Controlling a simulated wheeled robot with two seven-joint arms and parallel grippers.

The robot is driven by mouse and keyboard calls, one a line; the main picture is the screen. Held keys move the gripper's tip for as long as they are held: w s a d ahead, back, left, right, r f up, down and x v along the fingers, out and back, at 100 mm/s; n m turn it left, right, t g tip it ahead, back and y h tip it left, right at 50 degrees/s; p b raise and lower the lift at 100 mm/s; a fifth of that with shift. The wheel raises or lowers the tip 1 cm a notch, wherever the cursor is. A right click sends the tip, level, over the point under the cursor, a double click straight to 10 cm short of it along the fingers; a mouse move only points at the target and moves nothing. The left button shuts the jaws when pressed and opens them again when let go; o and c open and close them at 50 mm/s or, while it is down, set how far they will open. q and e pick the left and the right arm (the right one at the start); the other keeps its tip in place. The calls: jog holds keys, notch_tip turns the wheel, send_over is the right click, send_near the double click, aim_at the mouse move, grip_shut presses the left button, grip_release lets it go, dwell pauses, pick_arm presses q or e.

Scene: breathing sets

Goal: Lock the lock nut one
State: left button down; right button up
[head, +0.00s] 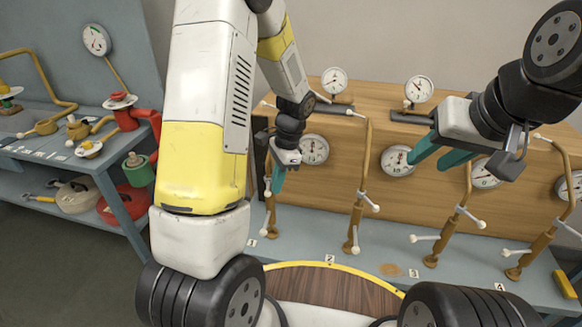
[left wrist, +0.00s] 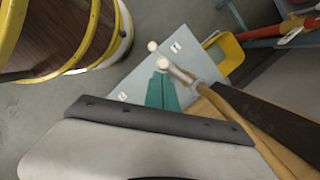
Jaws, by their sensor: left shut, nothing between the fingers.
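Lock nut one appears to be the brass fitting with white-knobbed handles on the pipe (head: 271,218) beside label 1 (head: 251,243), partly hidden behind my left arm. My left gripper (head: 277,186) is shut and empty, its teal fingers pointing down close beside this pipe. In the left wrist view the shut fingers (left wrist: 163,90) are beside a white-knobbed handle (left wrist: 152,46); whether they touch it I cannot tell. My right gripper (head: 430,158) is open and empty, raised in front of the wooden panel at the right.
Similar pipes with white-knobbed handles stand at label 2 (head: 355,222), label 3 (head: 440,236) and label 4 (head: 524,252). Round gauges (head: 314,150) line the wooden panel (head: 350,125). A side bench (head: 60,150) with red and green valves stands at the left.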

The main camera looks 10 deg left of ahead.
pick_arm(q)
jog(key=m, duration=0.1)
jog(key=s+a+m, duration=0.1)
jog(key=m, duration=0.1)
jog(key=shift+a+t, duration=0.3)
jog(key=a+m, duration=0.2)
jog(key=m, duration=0.1)
jog(key=shift+s+t, duration=0.2)
jog(key=shift+t, duration=0.2)
jog(key=a+m, duration=0.2)
jog(key=m, duration=0.1)
jog(key=shift+w, duration=0.1)
jog(key=shift+a, duration=0.15)
jog(key=shift+t, duration=0.3)
jog(key=d, duration=0.1)
jog(key=d+r, duration=0.1)
jog(key=d, duration=0.1)
jog(key=s+d, duration=0.1)
jog(key=shift+d+r, duration=0.2)
jog(key=shift+r, duration=0.15)
send_near(267, 192)
jog(key=r, duration=0.1)
jog(key=d+r, duration=0.1)
jog(key=shift+s+r, duration=0.25)
jog(key=shift+r, duration=0.15)
pick_arm(e)
jog(key=shift+s+d, duration=0.5)
jog(key=shift+s, duration=0.25)
